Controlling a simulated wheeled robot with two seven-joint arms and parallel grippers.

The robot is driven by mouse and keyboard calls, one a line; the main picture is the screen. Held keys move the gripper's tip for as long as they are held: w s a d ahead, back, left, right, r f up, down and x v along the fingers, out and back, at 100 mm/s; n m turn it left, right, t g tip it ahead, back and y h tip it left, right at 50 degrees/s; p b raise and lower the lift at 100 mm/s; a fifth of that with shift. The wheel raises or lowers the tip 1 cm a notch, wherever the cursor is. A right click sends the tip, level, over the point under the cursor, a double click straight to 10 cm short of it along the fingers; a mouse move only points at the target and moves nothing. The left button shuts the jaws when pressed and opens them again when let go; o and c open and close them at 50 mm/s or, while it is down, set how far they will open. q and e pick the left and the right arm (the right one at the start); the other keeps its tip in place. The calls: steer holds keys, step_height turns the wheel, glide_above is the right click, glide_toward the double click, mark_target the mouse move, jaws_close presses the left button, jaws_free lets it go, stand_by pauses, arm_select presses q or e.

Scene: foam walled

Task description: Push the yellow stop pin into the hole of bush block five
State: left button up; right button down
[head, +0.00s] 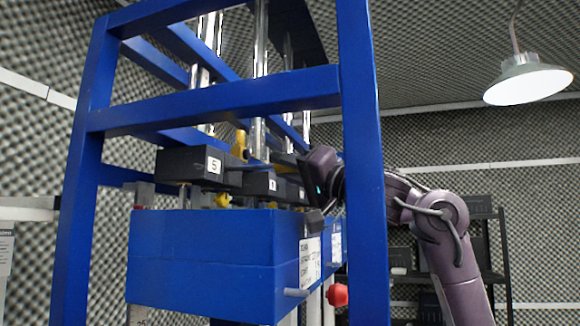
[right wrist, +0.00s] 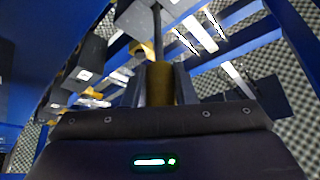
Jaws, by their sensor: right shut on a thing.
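Bush block five (head: 198,167) is a dark block with a white "5" label, at the front left of a row of similar blocks in the head view. My right gripper (head: 292,165) is to its right, among the blocks. In the right wrist view my right gripper (right wrist: 160,88) is shut on the yellow stop pin (right wrist: 160,82), a dull yellow cylinder with a thin dark rod extending away from the gripper. The hole of block five cannot be made out, nor whether the rod touches the block. My left gripper is not in view.
A blue frame post (head: 362,160) stands in front of my right arm, and a blue crossbar (head: 215,105) runs above the blocks. A blue box (head: 200,245) is below them. Bright vertical rods (head: 260,70) rise behind. A yellow part (head: 240,145) sits beside block five.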

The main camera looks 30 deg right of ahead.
mark_target(259, 167)
steer(key=shift+w+a+p, duration=0.35)
steer(key=shift+w+a, duration=0.5)
steer(key=shift+w, duration=0.1)
steer(key=shift+s+d, duration=0.1)
steer(key=shift+s+d+b, duration=0.45)
steer(key=shift+s+d, duration=0.9)
steer(key=shift+s, duration=0.2)
stand_by(1.1)
steer(key=shift+w+a+p, duration=0.75)
steer(key=shift+w+a, duration=0.65)
steer(key=shift+w, duration=0.2)
steer(key=c, duration=1.1)
jaws_free()
